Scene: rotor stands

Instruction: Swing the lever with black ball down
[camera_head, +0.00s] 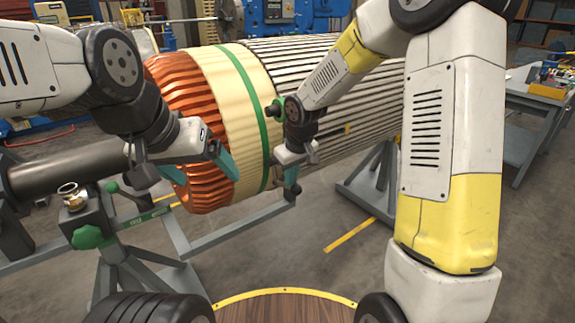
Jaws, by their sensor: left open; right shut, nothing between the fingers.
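My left gripper partly hides the area just right of the lever.
The large rotor (190,75) with its copper end and ribbed body fills the middle. A green knob (88,237) and a brass fitting (71,195) are on the left stand. A grey frame bar (235,228) runs below. A workbench (532,110) stands at right; open floor lies centre.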

